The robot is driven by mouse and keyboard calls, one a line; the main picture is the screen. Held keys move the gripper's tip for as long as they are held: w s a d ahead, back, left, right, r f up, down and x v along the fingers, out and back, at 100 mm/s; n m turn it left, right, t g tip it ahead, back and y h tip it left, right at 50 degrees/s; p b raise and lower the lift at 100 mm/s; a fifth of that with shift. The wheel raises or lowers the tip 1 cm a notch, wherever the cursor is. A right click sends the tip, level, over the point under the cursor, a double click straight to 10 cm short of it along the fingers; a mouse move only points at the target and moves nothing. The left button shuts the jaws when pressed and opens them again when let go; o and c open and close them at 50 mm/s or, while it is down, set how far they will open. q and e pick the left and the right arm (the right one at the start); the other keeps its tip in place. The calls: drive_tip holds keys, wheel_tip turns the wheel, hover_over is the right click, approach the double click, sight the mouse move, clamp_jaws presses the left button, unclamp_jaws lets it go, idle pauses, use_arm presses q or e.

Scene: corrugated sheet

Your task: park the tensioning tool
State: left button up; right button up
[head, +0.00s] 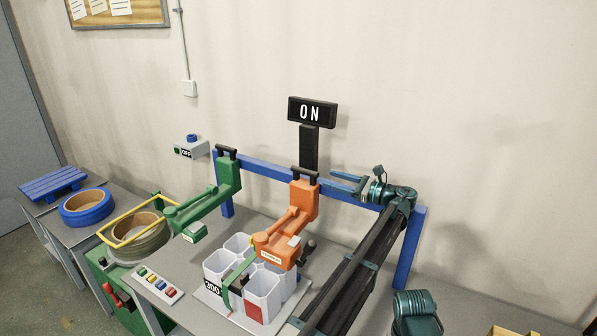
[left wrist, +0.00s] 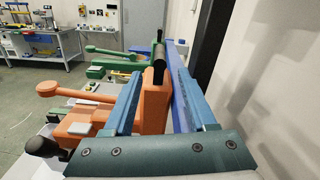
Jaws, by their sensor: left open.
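Two tools stand upright against the blue rail (head: 270,175): an orange one (head: 303,205) in the middle and a green one (head: 228,178) left of it. Each has a black top handle and an arm reaching forward. Their small labels are too small to read, so I cannot tell which is the tensioning tool. My left gripper (head: 346,181) is open and empty just right of the orange tool's upper part. In the left wrist view the orange tool (left wrist: 155,100) appears between the spread blue fingers (left wrist: 160,95), apparently beyond their tips.
White cups (head: 262,285) cluster below the orange tool's arm. A black ON sign (head: 312,112) rises behind the rail. A box marked OFF (head: 191,149) is on the wall. A blue coil (head: 85,207) and a yellow-framed reel (head: 138,238) stand left. A button panel (head: 158,283) lies in front.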

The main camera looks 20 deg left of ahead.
sight(299, 170)
use_arm(q)
drive_tip(key=a, duration=0.4)
drive_tip(key=w+a, duration=0.1)
drive_tip(key=a, duration=0.8)
drive_tip(key=shift+w+a, duration=0.15)
drive_tip(key=shift+w, duration=0.25)
clamp_jaws()
idle(0.7)
